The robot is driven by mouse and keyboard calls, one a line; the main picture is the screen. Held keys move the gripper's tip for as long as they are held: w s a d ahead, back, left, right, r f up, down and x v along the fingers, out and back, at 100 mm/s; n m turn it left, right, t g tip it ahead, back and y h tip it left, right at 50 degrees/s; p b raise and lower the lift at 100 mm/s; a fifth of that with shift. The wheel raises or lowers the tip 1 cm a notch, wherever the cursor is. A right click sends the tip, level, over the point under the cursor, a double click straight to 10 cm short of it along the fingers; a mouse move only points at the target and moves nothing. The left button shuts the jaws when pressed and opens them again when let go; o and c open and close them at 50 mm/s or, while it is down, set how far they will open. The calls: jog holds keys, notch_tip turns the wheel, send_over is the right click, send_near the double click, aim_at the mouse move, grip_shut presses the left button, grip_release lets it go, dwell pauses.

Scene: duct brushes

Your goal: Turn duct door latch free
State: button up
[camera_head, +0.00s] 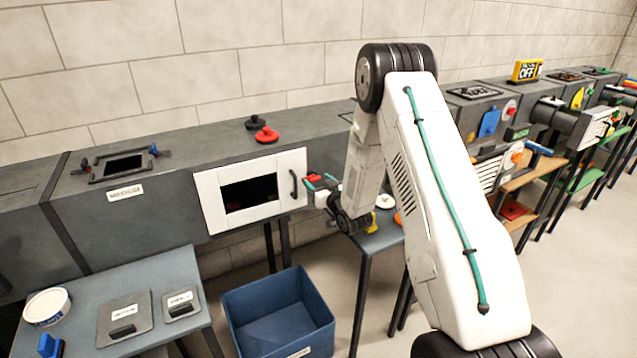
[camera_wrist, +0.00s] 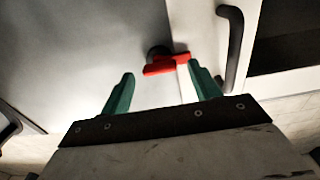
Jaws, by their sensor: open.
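The red latch (camera_wrist: 166,66) sits on a dark round pivot on the grey duct, beside the white door's edge. In the wrist view it lies nearly level, and one end reaches the white edge of the door (camera_wrist: 192,25). The door (camera_head: 208,203) also shows in the head view, with a dark window opening and a black handle (camera_head: 293,184); it looks closed. My gripper (camera_wrist: 162,70) is open, its green fingers on either side of the latch. I cannot tell whether they touch it. In the head view my gripper (camera_head: 322,182) is at the door's right edge, largely hiding the latch.
A blue bin (camera_head: 278,312) stands on the floor below the door. A grey table (camera_head: 150,275) at left holds a white tub (camera_head: 47,306) and two panels. Black and red knobs (camera_head: 266,135) stand on the duct top. More duct stations line the wall at right.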

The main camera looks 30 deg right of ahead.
jog(key=shift+w, duration=0.25)
jog(key=c, duration=1)
